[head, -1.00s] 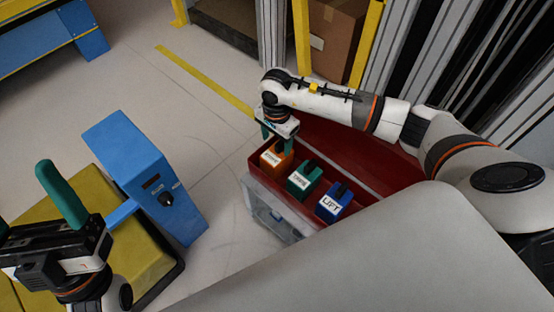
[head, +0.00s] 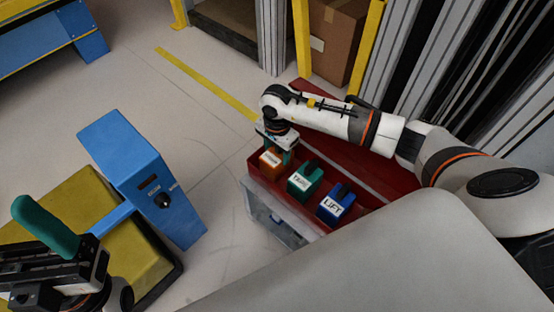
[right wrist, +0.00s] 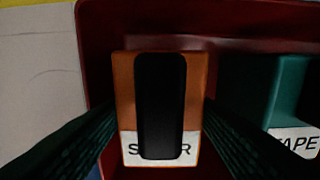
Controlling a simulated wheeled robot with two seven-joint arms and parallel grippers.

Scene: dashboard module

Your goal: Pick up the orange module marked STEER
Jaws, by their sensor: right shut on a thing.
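The orange module (head: 270,161) sits at the left end of the dark red tray (head: 376,163), first in a row of modules. In the right wrist view the orange module (right wrist: 124,90) has a black handle (right wrist: 160,105) on top. The handle covers the middle of its white label, leaving S and R readable. My right gripper (head: 279,150) points down over the module, shut on it, with its green fingers (right wrist: 160,128) at either side of the handle. My left gripper (head: 45,228) is at the lower left, far from the tray. One green finger shows; its opening is unclear.
A green module (head: 304,180) marked TAPE and a blue module (head: 335,204) marked LIFT stand beside the orange one. A blue box with a knob (head: 145,180) and a yellow block (head: 130,260) stand to the left. Grey floor lies between.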

